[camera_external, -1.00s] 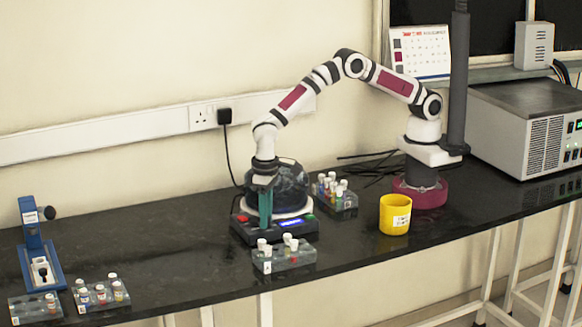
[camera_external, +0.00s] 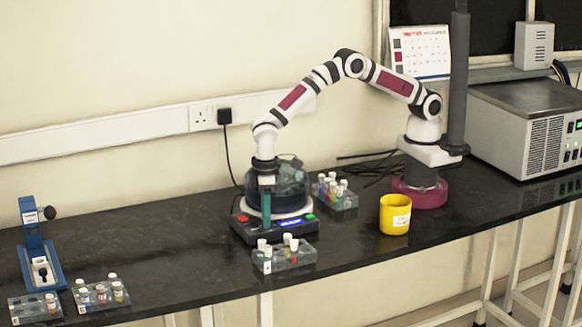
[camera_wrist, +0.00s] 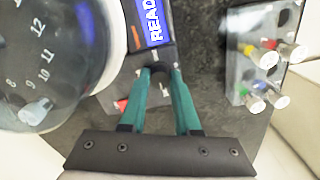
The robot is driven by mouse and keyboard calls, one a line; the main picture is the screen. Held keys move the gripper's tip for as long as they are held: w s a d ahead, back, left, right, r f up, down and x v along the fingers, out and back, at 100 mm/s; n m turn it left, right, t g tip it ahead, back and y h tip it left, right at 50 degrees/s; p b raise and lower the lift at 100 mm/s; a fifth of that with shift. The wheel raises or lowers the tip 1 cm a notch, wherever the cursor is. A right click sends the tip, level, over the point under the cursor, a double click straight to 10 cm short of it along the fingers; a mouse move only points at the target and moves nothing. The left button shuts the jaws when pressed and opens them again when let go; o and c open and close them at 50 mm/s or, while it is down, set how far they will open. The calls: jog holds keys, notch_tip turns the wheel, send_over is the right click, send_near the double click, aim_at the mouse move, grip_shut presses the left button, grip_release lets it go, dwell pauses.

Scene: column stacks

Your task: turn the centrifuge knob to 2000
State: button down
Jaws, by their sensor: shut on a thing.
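The centrifuge (camera_external: 292,184) stands on the black bench, with a rounded dark lid and a front panel. Its blue display (camera_external: 290,222) is lit; in the wrist view the display (camera_wrist: 154,22) shows "READ", the rest cut off. The small dark knob (camera_wrist: 158,68) sits on the panel below the display. My gripper (camera_wrist: 161,76) is shut on the knob, one teal finger on each side. In the external view my gripper (camera_external: 266,222) points straight down at the panel and hides the knob. The knob's dial setting cannot be read.
A tube rack (camera_external: 284,261) stands close in front of the centrifuge, another (camera_external: 336,196) to its right. A yellow cup (camera_external: 395,215) stands farther right. A blue device (camera_external: 40,262) and more racks are at the far left. The bench between is clear.

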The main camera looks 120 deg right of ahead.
jog(key=shift+n, duration=0.5)
jog(key=c, duration=0.6)
grip_release()
jog(key=shift+r, duration=0.1)
notch_tip(320, 180, up, 16)
jog(key=shift+f, duration=0.15)
